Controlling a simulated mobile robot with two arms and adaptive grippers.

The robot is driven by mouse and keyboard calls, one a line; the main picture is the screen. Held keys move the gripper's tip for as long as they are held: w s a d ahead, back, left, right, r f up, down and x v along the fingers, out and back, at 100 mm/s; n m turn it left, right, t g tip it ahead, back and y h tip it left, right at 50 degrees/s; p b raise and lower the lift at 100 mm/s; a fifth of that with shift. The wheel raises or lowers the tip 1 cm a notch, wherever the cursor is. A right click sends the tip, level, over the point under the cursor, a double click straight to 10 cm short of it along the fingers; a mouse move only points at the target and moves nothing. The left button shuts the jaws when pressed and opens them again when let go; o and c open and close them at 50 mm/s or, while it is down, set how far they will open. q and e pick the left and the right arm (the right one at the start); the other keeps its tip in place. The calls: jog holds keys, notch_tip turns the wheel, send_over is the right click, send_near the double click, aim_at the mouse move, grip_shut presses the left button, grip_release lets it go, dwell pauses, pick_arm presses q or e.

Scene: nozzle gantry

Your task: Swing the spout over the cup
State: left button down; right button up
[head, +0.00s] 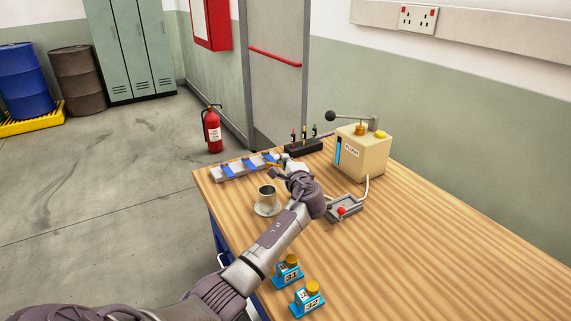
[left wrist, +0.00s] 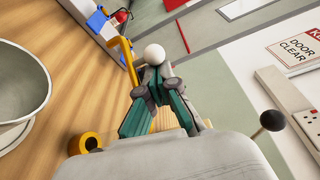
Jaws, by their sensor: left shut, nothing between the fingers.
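The metal cup (head: 267,193) stands upright on a saucer (head: 267,210) near the table's left edge. In the left wrist view the cup (left wrist: 22,80) is cut off at the left. A thin yellow bar, likely the spout (left wrist: 128,62), runs beside a white ball knob (left wrist: 154,54), and a yellow ring (left wrist: 85,142) shows lower down. My left gripper (head: 284,170) is just behind and right of the cup in the head view. Its teal fingers (left wrist: 157,85) are shut and empty, close to the knob; touching or apart I cannot tell. The gripper partly hides the spout.
A cream machine (head: 362,150) with a black-knobbed lever stands behind right. A grey tray with a red button (head: 341,211) is right of my wrist. A blue-clipped strip (head: 245,166) and black rack (head: 304,148) are behind. Two blue-based items (head: 308,298) stand in front.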

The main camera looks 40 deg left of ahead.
pick_arm(q)
jog(key=shift+s+d+p, duration=0.2)
jog(key=shift+s+d, duration=0.05)
jog(key=shift+s, duration=0.25)
jog(key=shift+s+d+p, duration=0.15)
jog(key=shift+s+d, duration=0.05)
jog(key=shift+s, duration=0.3)
dwell(1.1)
